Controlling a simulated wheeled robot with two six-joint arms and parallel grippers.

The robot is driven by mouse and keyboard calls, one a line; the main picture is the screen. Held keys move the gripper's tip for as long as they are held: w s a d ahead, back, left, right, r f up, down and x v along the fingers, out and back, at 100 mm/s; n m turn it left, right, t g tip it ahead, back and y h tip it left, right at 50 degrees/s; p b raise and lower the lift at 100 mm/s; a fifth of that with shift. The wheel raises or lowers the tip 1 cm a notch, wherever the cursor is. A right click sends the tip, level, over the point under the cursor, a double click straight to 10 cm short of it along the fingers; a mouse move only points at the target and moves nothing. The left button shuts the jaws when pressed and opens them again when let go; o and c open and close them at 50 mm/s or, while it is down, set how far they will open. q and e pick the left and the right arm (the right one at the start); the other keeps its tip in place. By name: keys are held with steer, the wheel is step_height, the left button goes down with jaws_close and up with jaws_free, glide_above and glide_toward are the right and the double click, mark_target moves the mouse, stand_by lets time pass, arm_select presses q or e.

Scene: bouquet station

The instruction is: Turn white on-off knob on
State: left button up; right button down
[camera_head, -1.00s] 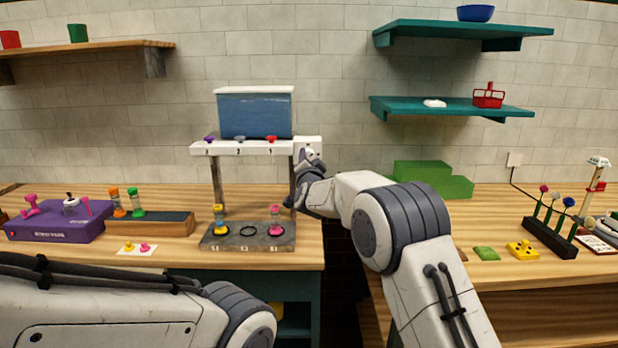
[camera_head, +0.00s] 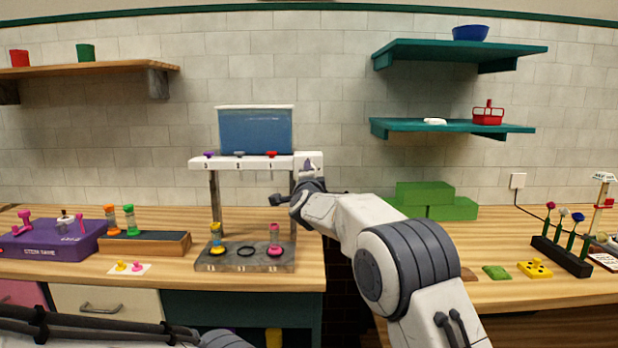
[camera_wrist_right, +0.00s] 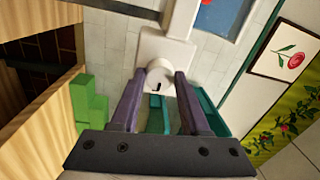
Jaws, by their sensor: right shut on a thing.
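The white on-off knob (camera_wrist_right: 158,74) is a round white knob with a dark mark, on a white block at the right end of the dispenser's white bar (camera_head: 240,163). In the right wrist view my right gripper (camera_wrist_right: 158,83) has its two purple-grey fingers on either side of the knob, shut on it. In the head view my right gripper (camera_head: 309,172) is at the bar's right end and hides the knob. The dispenser has a blue tank (camera_head: 255,131) with a white lid. My left gripper is out of view; only part of my left arm shows at the bottom left.
Below the bar, a grey base (camera_head: 206,262) carries a yellow and a pink holder and an empty ring. A purple box (camera_head: 60,240) and a wooden rack (camera_head: 145,244) stand left. Green blocks (camera_head: 425,195) and a black flower stand (camera_head: 560,255) are right. Teal shelves (camera_head: 450,126) hang above.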

stand_by(0.3)
steer(key=shift+c, duration=1.9)
jaws_free()
steer(key=s+b, duration=0.4)
steer(key=s, duration=0.6)
steer(key=shift+s+f, duration=0.2)
steer(key=shift+f, duration=0.2)
